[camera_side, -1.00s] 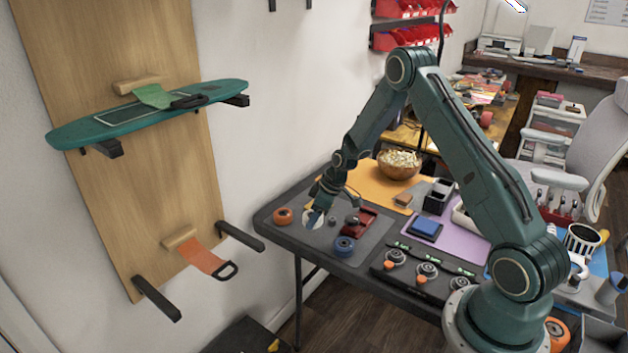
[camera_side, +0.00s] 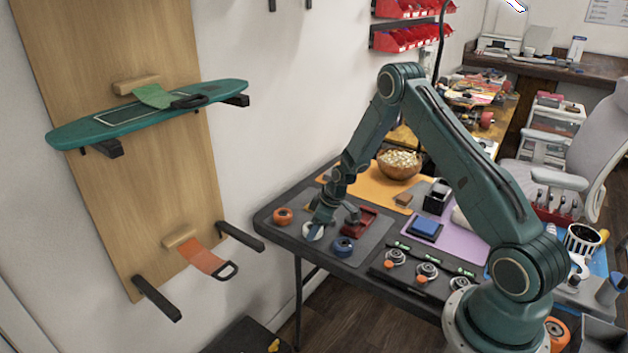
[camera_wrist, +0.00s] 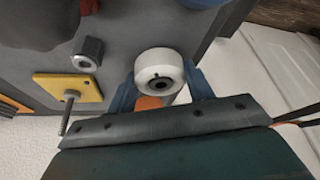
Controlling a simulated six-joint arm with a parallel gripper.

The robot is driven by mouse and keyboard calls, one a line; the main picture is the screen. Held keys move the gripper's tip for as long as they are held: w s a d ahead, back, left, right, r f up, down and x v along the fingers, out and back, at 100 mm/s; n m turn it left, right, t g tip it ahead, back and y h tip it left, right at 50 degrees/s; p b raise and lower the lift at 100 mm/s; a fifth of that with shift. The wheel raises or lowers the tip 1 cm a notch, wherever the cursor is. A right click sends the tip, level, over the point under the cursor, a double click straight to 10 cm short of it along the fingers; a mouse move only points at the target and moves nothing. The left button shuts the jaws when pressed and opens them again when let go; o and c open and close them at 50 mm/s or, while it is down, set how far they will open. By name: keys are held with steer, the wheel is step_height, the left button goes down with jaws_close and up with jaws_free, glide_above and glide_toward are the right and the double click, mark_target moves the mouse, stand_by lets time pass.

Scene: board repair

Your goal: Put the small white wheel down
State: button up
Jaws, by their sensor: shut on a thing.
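The small white wheel (camera_wrist: 157,66) sits between the two blue fingers of my gripper (camera_wrist: 162,86) in the wrist view. My gripper is shut on it, and its dark hub faces the camera. In the side view the white wheel (camera_side: 311,232) shows low over the grey mat (camera_side: 368,235), partly covered by my gripper (camera_side: 320,222). I cannot tell whether it touches the mat. An orange wheel (camera_side: 283,216) lies to its left and a blue wheel (camera_side: 343,246) to its right, both apart from it.
The table's front edge (camera_side: 300,245) is near. A bowl (camera_side: 399,164) stands farther back.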

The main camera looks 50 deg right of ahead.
steer(key=o, duration=1)
steer(key=shift+f, duration=0.1)
steer(key=shift+v, duration=0.8)
steer(key=v, duration=1)
steer(key=shift+r, duration=0.35)
steer(key=shift+s, duration=0.1)
